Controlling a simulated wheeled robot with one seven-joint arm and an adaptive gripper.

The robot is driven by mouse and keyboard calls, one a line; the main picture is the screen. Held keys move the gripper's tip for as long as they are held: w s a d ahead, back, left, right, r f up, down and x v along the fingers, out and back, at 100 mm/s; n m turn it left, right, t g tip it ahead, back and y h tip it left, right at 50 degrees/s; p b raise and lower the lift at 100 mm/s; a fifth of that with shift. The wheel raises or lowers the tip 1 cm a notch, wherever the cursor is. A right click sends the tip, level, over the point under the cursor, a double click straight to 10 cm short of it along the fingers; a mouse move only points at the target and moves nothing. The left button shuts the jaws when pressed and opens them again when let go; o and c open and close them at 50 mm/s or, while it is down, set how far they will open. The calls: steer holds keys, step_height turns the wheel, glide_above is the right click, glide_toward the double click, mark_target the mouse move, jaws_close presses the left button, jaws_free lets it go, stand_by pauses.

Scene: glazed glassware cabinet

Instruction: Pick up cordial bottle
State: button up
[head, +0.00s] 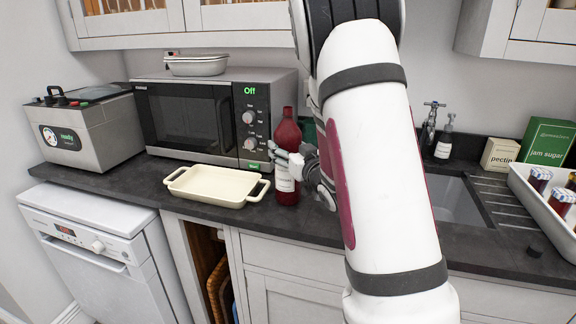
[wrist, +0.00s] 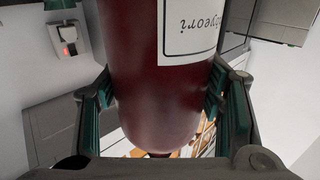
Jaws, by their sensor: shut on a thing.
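The cordial bottle (head: 287,134) is dark red with a white label and stands upright in front of the microwave's right side. My gripper (head: 290,162) is shut around its middle from the right, partly covering the label. In the wrist view the bottle (wrist: 150,75) fills the space between both green-padded fingers of my gripper (wrist: 160,100), and its label reads upside down. I cannot tell whether its base touches the counter or is slightly above it.
A cream baking dish (head: 216,204) lies just left of the bottle on the dark counter (head: 330,229). The microwave (head: 185,122) stands behind. A sink (head: 455,200) and a white tray of jars (head: 531,203) are to the right. My arm hides the counter's middle.

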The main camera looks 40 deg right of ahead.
mark_target(290, 113)
steer(key=shift+r, duration=0.1)
jaws_close()
steer(key=shift+r+p, duration=0.4)
steer(key=shift+r, duration=4.65)
